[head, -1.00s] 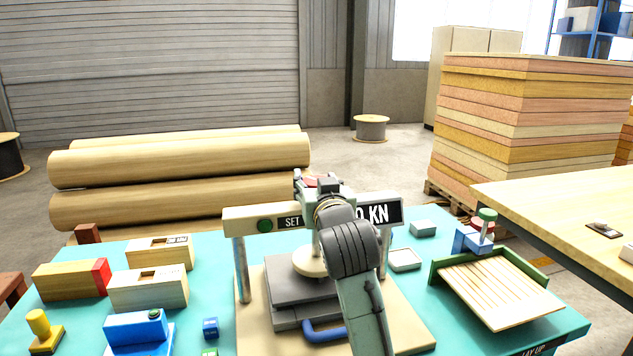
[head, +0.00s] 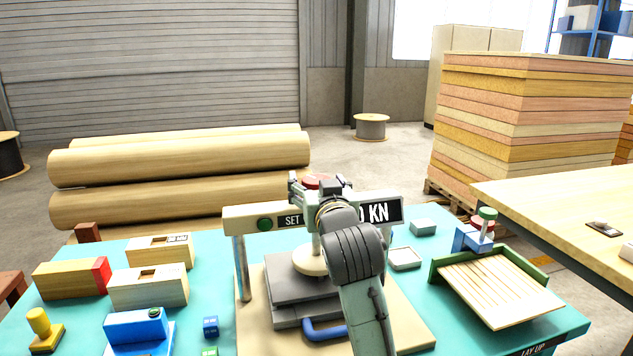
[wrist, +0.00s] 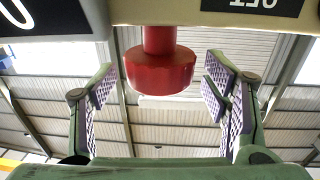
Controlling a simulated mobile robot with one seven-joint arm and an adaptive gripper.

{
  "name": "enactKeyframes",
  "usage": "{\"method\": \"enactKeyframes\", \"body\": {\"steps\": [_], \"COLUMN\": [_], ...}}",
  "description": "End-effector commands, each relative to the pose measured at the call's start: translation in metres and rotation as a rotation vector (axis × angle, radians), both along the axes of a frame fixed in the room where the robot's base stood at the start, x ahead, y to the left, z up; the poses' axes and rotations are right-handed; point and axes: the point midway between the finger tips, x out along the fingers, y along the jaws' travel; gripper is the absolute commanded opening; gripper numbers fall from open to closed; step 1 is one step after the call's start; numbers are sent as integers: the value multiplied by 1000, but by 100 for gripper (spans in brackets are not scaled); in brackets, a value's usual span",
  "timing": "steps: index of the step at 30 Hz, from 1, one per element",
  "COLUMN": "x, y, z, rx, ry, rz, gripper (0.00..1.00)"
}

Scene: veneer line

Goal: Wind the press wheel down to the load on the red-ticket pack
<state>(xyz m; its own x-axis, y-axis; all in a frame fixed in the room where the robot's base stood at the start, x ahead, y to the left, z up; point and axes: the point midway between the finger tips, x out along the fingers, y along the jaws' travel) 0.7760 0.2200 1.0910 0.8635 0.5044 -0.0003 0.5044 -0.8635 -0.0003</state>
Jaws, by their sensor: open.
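The press wheel, a red knob (wrist: 160,72), stands between the spread fingers of my gripper (wrist: 162,95) in the wrist view, with gaps on both sides. In the head view my open gripper (head: 322,188) is at the top of the press, and part of the red wheel (head: 318,179) shows between its fingers. The press crossbeam (head: 243,219) carries a green button (head: 264,223) and a sign ending in "0 KN", partly hidden by my arm. A round press foot (head: 309,262) is over grey plates (head: 285,285). I cannot make out a red-ticket pack there.
Wooden blocks (head: 150,288), one with a red end (head: 102,276), and a blue block (head: 137,328) lie at left. A slatted tray (head: 497,290) stands at right. A blue handle (head: 323,331) sticks out in front of the plates.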

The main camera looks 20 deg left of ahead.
Motion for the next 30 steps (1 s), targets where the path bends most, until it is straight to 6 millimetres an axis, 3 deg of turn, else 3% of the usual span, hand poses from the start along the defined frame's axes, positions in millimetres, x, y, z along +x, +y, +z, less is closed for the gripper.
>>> {"method": "enactKeyframes", "body": {"steps": [9, 15, 30], "x": [-59, -83, -91], "y": [-35, -49, -53], "z": [1, 0, 0], "rx": [1, 0, -1], "ry": [-4, -2, -1], "rz": [-1, -2, -1], "gripper": [69, 69, 69]}}
